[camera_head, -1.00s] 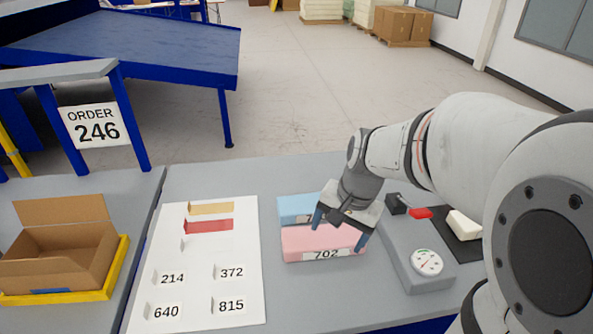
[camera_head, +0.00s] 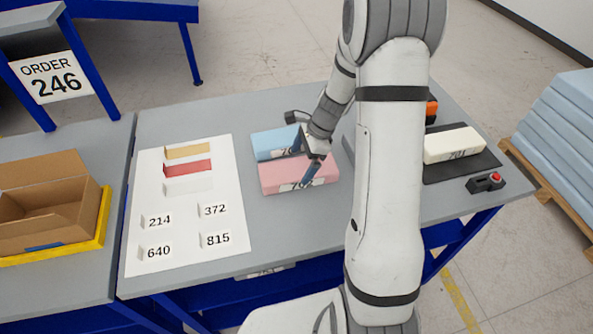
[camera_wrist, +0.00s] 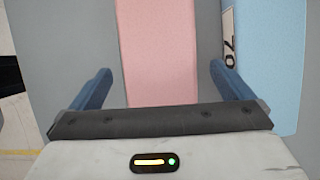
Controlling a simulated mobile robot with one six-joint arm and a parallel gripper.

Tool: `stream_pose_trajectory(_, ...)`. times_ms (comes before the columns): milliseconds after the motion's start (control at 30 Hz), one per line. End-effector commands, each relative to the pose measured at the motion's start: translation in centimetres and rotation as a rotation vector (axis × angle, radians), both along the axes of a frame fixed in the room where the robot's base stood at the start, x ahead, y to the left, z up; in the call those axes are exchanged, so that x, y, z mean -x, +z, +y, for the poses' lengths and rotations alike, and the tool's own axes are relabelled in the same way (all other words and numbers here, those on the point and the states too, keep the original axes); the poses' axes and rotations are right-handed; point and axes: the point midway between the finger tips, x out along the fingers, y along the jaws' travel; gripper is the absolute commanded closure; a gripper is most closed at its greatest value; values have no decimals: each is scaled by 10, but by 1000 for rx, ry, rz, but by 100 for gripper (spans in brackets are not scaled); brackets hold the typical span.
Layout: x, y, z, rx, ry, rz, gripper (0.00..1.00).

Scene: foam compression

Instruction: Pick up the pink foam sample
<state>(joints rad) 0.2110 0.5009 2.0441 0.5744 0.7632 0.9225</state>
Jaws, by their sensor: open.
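The pink foam sample (camera_head: 290,173) is a block lying on the grey table in the head view, with a numbered label on its front face, partly covered by a finger. My gripper (camera_head: 308,165) is above its right part. In the wrist view the pink foam (camera_wrist: 160,55) runs between the two blue fingers of my gripper (camera_wrist: 160,88), with gaps on both sides. The gripper is open and holds nothing. The blue foam sample (camera_head: 272,142) lies just behind the pink one; it shows at the right of the wrist view (camera_wrist: 275,60), near the right finger.
A white sheet (camera_head: 190,255) with small coloured pieces and number cards lies left of the foams. A cardboard box (camera_head: 50,215) in a yellow tray stands farther left. A white foam block (camera_head: 453,146) lies on a dark mat at the right. My arm hides part of the table.

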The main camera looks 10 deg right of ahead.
Motion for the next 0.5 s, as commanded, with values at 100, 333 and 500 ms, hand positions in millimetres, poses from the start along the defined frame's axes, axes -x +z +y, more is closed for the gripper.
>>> stream_pose_trajectory(100, 2, -16, 4, -1, 0, 6, 0)
stream_pose_trajectory(333, 1, -35, 11, 0, 1, 2, 0)
stream_pose_trajectory(500, 1, -36, 11, 0, 0, 1, 0)
